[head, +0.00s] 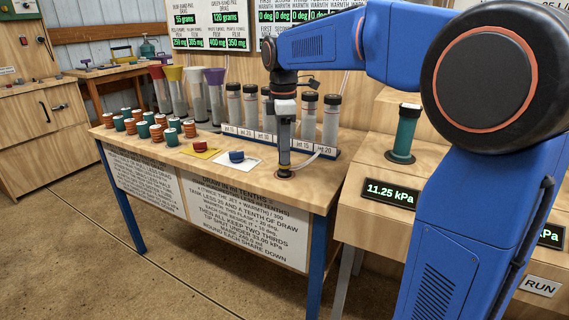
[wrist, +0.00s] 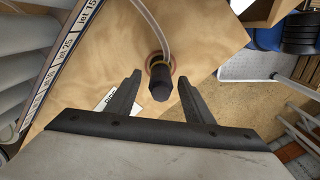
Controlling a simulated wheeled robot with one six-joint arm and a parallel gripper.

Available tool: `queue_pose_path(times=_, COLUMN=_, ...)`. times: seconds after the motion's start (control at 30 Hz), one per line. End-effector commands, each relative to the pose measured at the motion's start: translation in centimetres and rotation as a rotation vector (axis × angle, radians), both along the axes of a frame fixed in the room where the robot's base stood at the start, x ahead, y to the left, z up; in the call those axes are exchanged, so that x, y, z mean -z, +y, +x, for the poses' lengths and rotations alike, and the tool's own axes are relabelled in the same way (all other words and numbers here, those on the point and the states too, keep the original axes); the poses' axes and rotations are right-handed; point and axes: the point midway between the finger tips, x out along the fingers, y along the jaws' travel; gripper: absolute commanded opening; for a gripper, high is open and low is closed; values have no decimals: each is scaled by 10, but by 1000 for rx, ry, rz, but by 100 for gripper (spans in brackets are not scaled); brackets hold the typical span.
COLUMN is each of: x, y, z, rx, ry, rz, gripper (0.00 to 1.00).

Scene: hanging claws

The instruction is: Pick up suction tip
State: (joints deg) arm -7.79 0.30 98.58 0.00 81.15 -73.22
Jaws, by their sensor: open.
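The suction tip (wrist: 160,88) is a dark upright piece in the wrist view, with a pale hose (wrist: 152,28) running from its base. It stands in a round reddish-rimmed seat near the front corner of the wooden bench. My gripper (wrist: 160,79) is open, with one finger on each side of the tip and visible gaps between. In the head view my gripper (head: 284,150) points straight down over the seat (head: 285,173), and the tip is mostly hidden there.
A row of black-capped jet tubes (head: 250,104) stands close behind my gripper. A stand with a green cylinder (head: 404,133) is at right.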

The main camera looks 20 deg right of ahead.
Motion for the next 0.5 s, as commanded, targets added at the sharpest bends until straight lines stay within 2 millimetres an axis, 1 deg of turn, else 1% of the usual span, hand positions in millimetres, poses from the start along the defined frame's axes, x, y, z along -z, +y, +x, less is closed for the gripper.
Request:
queue_pose_path(times=0.03, x=8, y=-2, z=-1, rx=1, ry=1, rz=0, gripper=47)
queue_pose_path(times=0.1, x=17, y=-2, z=-1, rx=0, ry=2, rz=-1, gripper=47)
queue_pose_path(times=0.2, x=26, y=-2, z=-1, rx=0, ry=1, rz=0, gripper=47)
queue_pose_path(times=0.3, x=31, y=-2, z=-1, rx=0, ry=0, rz=0, gripper=47)
queue_pose_path(times=0.5, x=32, y=-2, z=-1, rx=0, ry=-1, rz=0, gripper=47)
